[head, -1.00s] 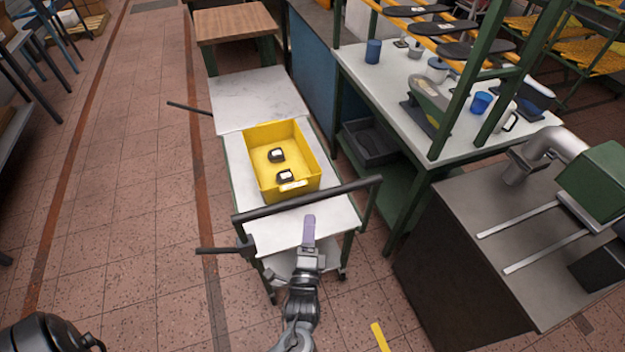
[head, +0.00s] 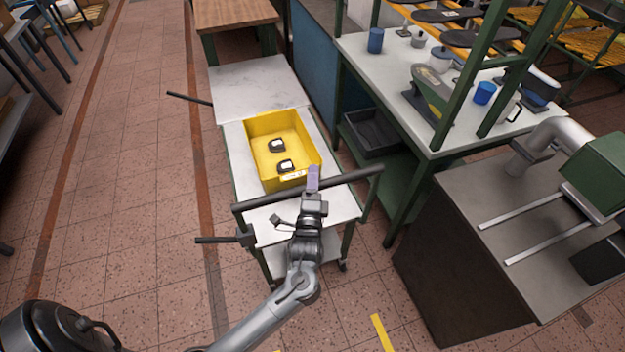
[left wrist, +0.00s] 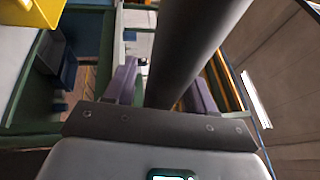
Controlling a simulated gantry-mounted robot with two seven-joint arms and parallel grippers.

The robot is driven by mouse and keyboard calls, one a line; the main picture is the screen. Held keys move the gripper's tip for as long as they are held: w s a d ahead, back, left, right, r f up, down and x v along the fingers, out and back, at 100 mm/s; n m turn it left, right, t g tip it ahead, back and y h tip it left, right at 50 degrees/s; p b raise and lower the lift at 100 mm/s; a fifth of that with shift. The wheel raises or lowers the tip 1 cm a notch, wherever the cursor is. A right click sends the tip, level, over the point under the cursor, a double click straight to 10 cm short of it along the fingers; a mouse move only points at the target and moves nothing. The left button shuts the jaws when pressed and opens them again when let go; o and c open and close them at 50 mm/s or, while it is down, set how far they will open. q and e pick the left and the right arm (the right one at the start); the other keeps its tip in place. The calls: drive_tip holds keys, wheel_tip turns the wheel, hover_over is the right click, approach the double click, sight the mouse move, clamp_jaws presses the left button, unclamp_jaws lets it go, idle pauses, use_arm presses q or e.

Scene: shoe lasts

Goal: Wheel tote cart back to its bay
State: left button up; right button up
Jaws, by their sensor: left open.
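The tote cart (head: 237,165) has a white top, green legs and a dark handle bar (head: 265,203) across its near end. A yellow tote (head: 256,160) holding two small dark items with white patches stands on it. My left gripper (head: 313,178) is at the handle bar, right of its middle. In the left wrist view the bar (left wrist: 197,40) runs between the two purple fingers of the open gripper (left wrist: 163,88). Whether a finger touches the bar, I cannot tell. My right gripper is not in view.
A white bench (head: 395,75) with a dark bin (head: 372,135) below stands right of the cart. A grey-topped machine (head: 480,190) stands nearer at the right. A wooden-topped table (head: 235,12) is beyond the cart. The tiled floor (head: 130,170) on the left is clear.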

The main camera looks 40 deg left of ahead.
use_arm(q)
drive_tip(key=shift+c, duration=0.5)
clamp_jaws()
drive_tip(key=shift+d, duration=0.1)
